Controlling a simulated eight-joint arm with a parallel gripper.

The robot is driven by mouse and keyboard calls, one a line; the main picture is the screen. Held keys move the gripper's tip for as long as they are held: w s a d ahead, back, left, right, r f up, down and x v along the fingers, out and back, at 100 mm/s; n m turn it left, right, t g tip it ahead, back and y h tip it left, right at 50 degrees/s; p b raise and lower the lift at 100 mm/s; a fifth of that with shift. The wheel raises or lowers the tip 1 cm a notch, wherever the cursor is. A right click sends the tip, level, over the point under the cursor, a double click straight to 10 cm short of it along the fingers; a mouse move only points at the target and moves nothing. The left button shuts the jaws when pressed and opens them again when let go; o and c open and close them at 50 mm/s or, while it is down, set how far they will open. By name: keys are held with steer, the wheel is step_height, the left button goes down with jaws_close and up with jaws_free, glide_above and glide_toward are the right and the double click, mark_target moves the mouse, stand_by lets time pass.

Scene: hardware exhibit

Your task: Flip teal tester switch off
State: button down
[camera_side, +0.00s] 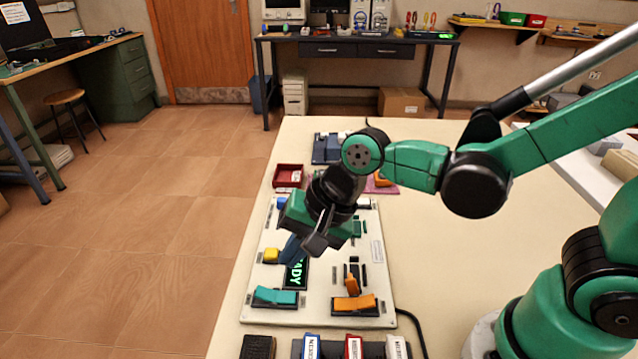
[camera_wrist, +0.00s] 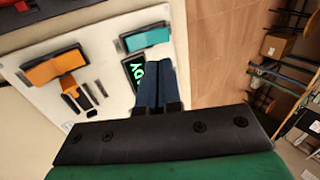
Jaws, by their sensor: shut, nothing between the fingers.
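The teal tester switch (camera_side: 275,297) is a teal rocker in a dark housing at the front left of the white panel (camera_side: 318,306). In the wrist view the teal switch (camera_wrist: 146,38) lies beyond my fingertips, toward the top of the picture. My gripper (camera_side: 290,252) is above the panel, behind the teal switch and apart from it. In the wrist view its two dark blue fingers (camera_wrist: 156,84) are together and hold nothing. I cannot tell clearly which side of the teal rocker is pressed down.
An orange rocker (camera_side: 354,303) sits right of the teal one. Labelled blocks (camera_side: 353,347) stand at the front edge. The table's right side (camera_side: 450,270) is clear.

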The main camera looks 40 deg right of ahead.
mark_target(275, 293)
steer(key=shift+x, duration=3.4)
steer(key=shift+w+a+f+g+h, duration=0.15)
steer(key=shift+a+f+g+h, duration=0.05)
steer(key=shift+g+h, duration=0.1)
steer(key=shift+d, duration=0.15)
steer(key=shift+s+d, duration=0.5)
steer(key=shift+s, duration=0.15)
steer(key=v, duration=1.4)
steer(key=shift+s+d, duration=0.25)
